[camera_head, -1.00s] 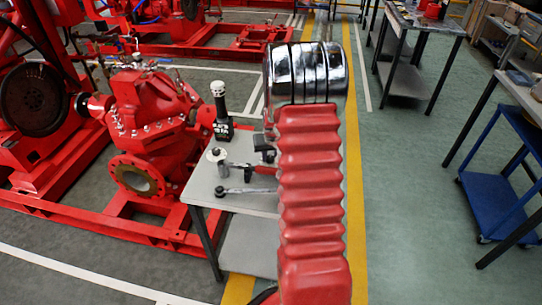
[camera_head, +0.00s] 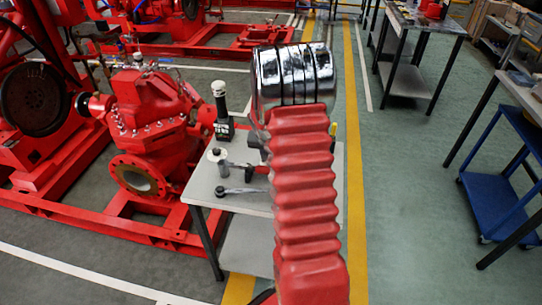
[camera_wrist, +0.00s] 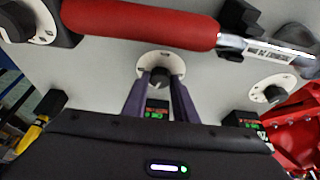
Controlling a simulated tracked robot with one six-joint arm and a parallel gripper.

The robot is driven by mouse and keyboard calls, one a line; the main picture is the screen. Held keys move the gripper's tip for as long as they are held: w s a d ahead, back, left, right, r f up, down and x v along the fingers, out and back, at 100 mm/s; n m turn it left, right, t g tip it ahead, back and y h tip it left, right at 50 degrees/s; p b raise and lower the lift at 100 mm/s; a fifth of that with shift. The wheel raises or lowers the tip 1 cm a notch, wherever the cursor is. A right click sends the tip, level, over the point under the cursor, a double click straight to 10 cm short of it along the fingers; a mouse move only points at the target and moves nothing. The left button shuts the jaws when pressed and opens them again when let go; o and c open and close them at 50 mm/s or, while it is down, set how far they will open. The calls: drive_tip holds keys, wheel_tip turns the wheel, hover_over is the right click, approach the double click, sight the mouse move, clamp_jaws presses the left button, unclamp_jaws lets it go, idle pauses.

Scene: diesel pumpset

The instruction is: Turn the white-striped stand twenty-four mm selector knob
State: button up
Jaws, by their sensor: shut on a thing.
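In the wrist view, my gripper (camera_wrist: 159,80) has its two dark purple fingers closed around a small black knob (camera_wrist: 158,73) on a round white dial plate (camera_wrist: 155,58) with dark marks. The plate sits on the light grey table top (camera_wrist: 105,62). I cannot read the size, and any white stripe is too small to confirm. A similar knob and dial (camera_wrist: 271,92) is to the right, and a larger black one (camera_wrist: 35,22) is at the upper left. In the head view, my red-sleeved arm hides the gripper and the held knob.
A red-handled tool (camera_wrist: 140,18) lies just beyond the dial in the wrist view. The grey table (camera_head: 238,200) also bears a black bottle-like tool (camera_head: 222,112) and a lever tool (camera_head: 240,190). The red pump (camera_head: 145,115) stands to the left.

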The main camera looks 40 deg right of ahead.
drive_tip(key=shift+w+a, duration=0.1)
drive_tip(key=shift+a, duration=0.15)
drive_tip(key=o, duration=1)
drive_tip(key=shift+d, duration=0.1)
drive_tip(key=shift+o, duration=0.2)
drive_tip(key=shift+r, duration=0.1)
drive_tip(key=v, duration=1.3)
drive_tip(key=shift+a+r, duration=0.2)
